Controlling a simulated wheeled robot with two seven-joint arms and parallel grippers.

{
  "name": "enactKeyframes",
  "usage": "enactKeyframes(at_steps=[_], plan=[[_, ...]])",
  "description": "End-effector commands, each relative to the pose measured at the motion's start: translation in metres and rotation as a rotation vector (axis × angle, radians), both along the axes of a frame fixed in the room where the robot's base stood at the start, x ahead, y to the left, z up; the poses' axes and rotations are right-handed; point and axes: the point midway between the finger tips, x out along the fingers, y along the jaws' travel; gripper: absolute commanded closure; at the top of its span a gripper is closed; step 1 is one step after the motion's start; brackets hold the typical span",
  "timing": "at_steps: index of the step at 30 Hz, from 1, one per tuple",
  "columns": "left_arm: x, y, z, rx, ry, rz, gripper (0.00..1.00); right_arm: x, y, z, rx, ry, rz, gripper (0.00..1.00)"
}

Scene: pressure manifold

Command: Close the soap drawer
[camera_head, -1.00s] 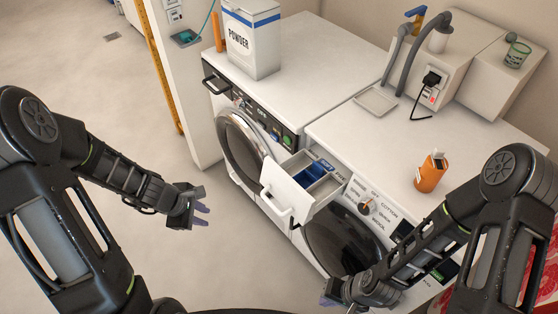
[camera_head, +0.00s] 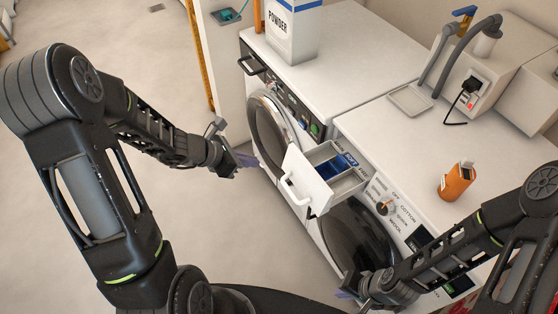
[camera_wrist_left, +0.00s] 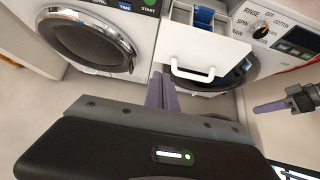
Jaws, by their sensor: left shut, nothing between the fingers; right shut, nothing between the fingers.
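The soap drawer (camera_head: 309,182) is pulled out of the right-hand washing machine, with its white front, white handle and blue compartment showing. My right gripper (camera_head: 347,294) is shut and empty, low in front of the right machine's round door (camera_head: 355,240).
The left machine's round door (camera_head: 270,132) is close beyond my left gripper. A powder box (camera_head: 291,32), an orange bottle (camera_head: 456,181) and a shallow tray (camera_head: 409,100) stand on the machine tops. The floor at left is clear.

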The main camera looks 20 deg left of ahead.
Motion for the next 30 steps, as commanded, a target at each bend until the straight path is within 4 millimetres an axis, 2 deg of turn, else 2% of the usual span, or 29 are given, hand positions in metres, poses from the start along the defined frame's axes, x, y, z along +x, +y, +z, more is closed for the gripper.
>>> enactKeyframes(at_steps=[12, 19, 30], plan=[[0.044, -0.038, -0.058, 0.0, 0.004, -0.003, 1.0, 0.001, 0.0, -0.004, 0.002, -0.003, 0.0, 1.0], [0.066, -0.056, -0.062, 0.001, 0.002, -0.001, 1.0, 0.0, 0.0, 0.004, -0.001, 0.001, -0.001, 1.0], [0.071, -0.059, -0.065, 0.001, 0.002, 0.0, 1.0, -0.001, 0.0, 0.004, -0.001, 0.001, -0.001, 1.0]])
